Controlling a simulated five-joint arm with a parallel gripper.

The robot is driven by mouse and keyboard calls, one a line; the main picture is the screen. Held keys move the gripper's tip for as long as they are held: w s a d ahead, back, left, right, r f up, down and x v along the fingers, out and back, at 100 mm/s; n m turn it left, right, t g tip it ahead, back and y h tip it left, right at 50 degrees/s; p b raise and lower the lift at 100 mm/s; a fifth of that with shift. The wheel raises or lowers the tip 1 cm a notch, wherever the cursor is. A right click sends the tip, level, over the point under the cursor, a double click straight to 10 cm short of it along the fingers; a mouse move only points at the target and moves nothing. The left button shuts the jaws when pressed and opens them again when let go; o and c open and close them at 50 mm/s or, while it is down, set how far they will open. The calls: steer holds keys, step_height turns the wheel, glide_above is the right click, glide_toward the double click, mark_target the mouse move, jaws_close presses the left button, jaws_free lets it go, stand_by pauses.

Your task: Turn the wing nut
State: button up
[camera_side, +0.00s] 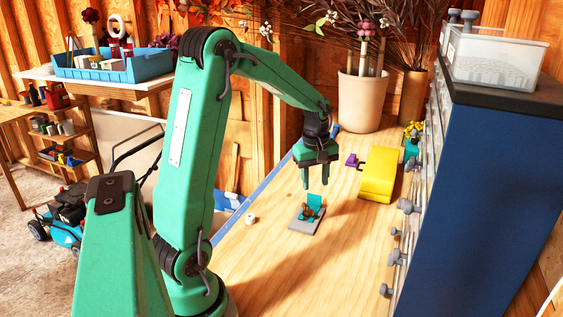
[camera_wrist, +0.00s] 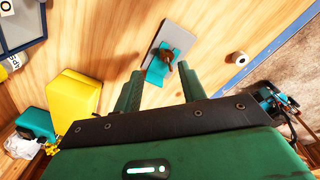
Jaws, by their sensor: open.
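A small brown wing nut (camera_side: 307,212) appears on a teal piece (camera_side: 315,203) fixed to a grey plate (camera_side: 302,226) on the wooden bench. In the wrist view the brown wing nut (camera_wrist: 166,54) lies at the teal piece (camera_wrist: 157,71), with the grey plate (camera_wrist: 176,36) beyond. Its exact wing direction is too small to tell. My gripper (camera_side: 316,184) points down above the plate, apart from the nut. In the wrist view my gripper (camera_wrist: 159,72) has its fingers spread, with the teal piece showing between them and nothing held.
A yellow block (camera_side: 378,175) and a purple piece (camera_side: 352,160) lie to the right of my gripper. A white roll (camera_side: 250,218) lies on the left of the bench. A blue cabinet (camera_side: 480,190) with grey knobs borders the right side. A plant pot (camera_side: 362,100) stands behind.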

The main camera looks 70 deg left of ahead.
steer(key=a+f+n, duration=0.1)
steer(key=a+f, duration=0.1)
steer(key=a+f+n, duration=0.1)
steer(key=a+f, duration=0.1)
steer(key=shift+w+a+f+n+g, duration=0.1)
steer(key=shift+w+a+n+g, duration=0.1)
steer(key=shift+n+g, duration=0.2)
steer(key=shift+d, duration=0.1)
steer(key=shift+f, duration=0.15)
steer(key=shift+f, duration=3.75)
jaws_close()
